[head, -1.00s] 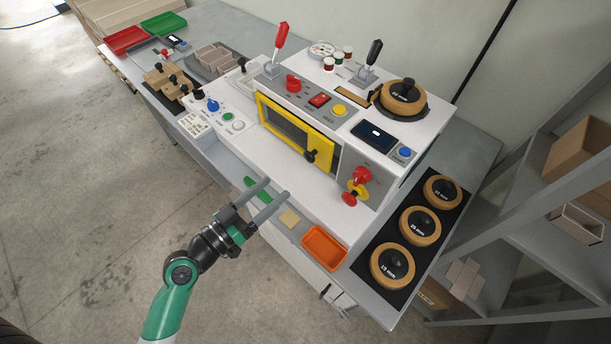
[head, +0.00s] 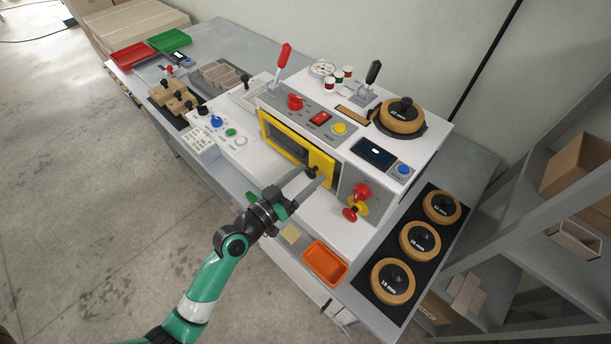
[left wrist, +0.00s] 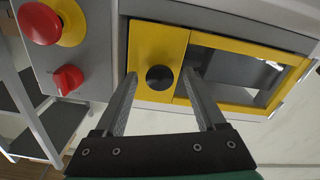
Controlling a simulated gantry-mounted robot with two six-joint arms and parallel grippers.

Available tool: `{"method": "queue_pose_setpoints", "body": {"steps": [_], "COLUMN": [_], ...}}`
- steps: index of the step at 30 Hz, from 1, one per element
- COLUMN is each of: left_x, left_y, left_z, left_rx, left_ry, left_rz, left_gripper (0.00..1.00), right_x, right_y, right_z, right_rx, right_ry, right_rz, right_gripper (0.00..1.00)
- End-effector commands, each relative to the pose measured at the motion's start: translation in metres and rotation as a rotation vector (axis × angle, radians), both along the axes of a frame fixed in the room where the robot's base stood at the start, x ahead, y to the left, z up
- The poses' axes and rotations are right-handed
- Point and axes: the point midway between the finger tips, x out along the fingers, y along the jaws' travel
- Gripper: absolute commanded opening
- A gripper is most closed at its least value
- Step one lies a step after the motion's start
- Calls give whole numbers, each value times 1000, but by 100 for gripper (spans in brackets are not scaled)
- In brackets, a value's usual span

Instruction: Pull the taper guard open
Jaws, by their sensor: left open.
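The taper guard (head: 284,144) is a yellow-framed window on the front of the white machine. Its black knob (head: 313,171) sits near the right end of the frame. In the left wrist view the black knob (left wrist: 159,77) stands on the yellow panel (left wrist: 157,48), with the window of the guard (left wrist: 240,64) to its right. My left gripper (head: 311,178) is open at the guard's front. In the left wrist view the fingers of my left gripper (left wrist: 161,80) lie on either side of the knob. I cannot tell whether they touch it. My right gripper is not in view.
Red knobs (head: 357,203) stick out right of the guard. An orange tray (head: 325,263) lies below on the bench edge. Round wooden-rimmed discs (head: 420,240) sit on a black mat at right. Levers and buttons top the machine.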

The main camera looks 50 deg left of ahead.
Motion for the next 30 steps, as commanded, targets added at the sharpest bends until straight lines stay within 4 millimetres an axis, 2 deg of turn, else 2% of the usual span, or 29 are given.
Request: {"method": "queue_pose_setpoints", "body": {"steps": [3,15,30], "left_x": [0,-1,-1], "left_y": [0,0,0], "left_z": [0,0,0], "left_rx": [0,0,0], "left_ry": [0,1,1], "left_rz": [0,0,0], "left_gripper": [70,0,0], "right_x": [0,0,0], "right_y": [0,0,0], "right_z": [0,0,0], "right_rx": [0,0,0], "right_ry": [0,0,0], "right_rz": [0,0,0], "right_gripper": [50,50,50]}}
